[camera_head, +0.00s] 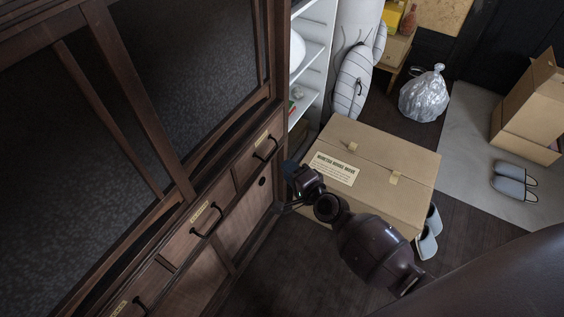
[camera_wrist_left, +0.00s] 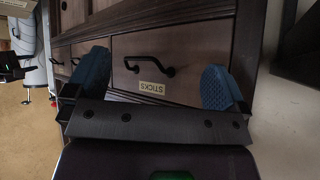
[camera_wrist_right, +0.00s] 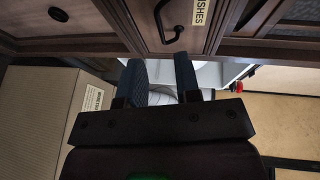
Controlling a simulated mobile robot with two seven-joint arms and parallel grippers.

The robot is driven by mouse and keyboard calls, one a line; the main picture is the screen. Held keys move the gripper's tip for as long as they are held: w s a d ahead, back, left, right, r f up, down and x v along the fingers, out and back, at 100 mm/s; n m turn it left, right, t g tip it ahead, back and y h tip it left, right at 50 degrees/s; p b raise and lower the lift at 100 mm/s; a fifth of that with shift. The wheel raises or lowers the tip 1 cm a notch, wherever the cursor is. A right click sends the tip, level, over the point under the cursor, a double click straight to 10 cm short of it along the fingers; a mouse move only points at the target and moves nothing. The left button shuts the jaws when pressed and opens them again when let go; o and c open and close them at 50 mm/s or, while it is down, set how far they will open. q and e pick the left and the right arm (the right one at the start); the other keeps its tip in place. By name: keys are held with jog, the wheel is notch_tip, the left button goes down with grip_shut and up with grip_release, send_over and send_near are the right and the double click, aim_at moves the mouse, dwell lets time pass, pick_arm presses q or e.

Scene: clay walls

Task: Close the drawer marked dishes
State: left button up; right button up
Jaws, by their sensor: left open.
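The dark wooden cabinet has a row of drawers with black handles. The far-right drawer (camera_head: 258,158) in the head view has a pale label too small to read there. In the right wrist view, a label ending in "SHES" (camera_wrist_right: 201,12) sits beside a black handle (camera_wrist_right: 170,24) on a drawer front. I cannot tell how far this drawer stands out. My right gripper (camera_head: 291,172) is just right of it, empty; its fingers (camera_wrist_right: 161,70) are apart with a narrow gap. My left gripper (camera_wrist_left: 156,70) is open and empty, facing the drawer labelled "STICKS" (camera_wrist_left: 185,82).
A large cardboard box (camera_head: 395,160) stands on the floor right of the cabinet, behind my right arm. White shelves (camera_head: 308,60) stand beyond the cabinet. A silver bag (camera_head: 424,95), slippers (camera_head: 513,182) and another box (camera_head: 527,115) lie farther off.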

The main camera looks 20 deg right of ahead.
jog(key=shift+v, duration=0.8)
jog(key=shift+s, duration=0.1)
